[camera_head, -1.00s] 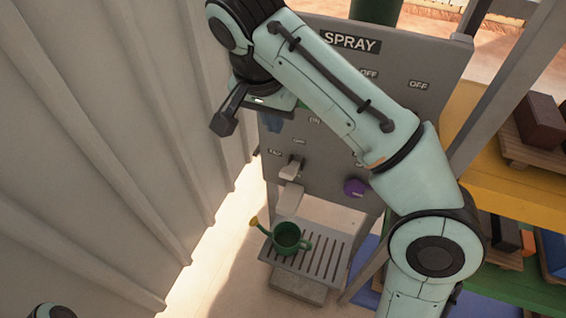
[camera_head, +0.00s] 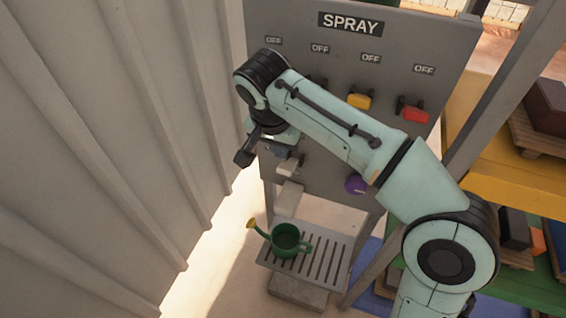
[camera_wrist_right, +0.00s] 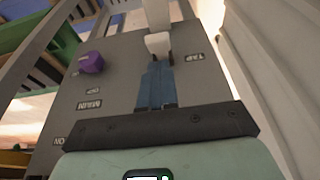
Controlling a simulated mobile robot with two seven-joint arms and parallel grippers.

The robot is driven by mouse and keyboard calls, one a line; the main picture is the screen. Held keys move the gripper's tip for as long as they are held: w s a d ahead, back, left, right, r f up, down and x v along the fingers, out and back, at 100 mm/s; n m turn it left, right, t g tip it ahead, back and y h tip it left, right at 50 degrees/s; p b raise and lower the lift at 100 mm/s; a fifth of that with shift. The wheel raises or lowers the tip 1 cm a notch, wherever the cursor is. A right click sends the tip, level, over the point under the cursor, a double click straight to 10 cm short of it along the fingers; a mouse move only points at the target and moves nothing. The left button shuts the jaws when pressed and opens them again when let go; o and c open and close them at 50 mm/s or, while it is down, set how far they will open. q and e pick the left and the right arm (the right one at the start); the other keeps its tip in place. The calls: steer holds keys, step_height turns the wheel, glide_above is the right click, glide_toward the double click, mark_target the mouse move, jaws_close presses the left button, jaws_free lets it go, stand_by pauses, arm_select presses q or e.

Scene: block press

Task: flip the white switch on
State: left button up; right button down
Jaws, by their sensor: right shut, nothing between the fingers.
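The white switch (camera_head: 287,167) is on the grey panel (camera_head: 310,100), above a pale spout (camera_head: 287,197). In the wrist view the white switch (camera_wrist_right: 158,43) is beside the TAP label. My right gripper (camera_head: 284,151) is shut and empty, just above the switch in the head view. Its blue fingers (camera_wrist_right: 157,72) are together in the wrist view, with their tips right at the switch. I cannot tell if they touch it. The wrist partly hides the panel around the switch. My left gripper is not in view.
A purple knob (camera_head: 356,184) is to the right of the switch. A yellow switch (camera_head: 359,101) and a red switch (camera_head: 412,112) are higher up. A green watering can (camera_head: 286,240) stands on the slatted tray (camera_head: 335,262) below. A ribbed wall (camera_head: 130,130) rises close on the left.

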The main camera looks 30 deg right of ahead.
mark_target(285, 167)
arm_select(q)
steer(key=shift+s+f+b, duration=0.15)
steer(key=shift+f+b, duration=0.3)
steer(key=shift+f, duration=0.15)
arm_select(e)
steer(key=x, duration=0.5)
steer(key=shift+w+f, duration=0.1)
steer(key=shift+f, duration=0.2)
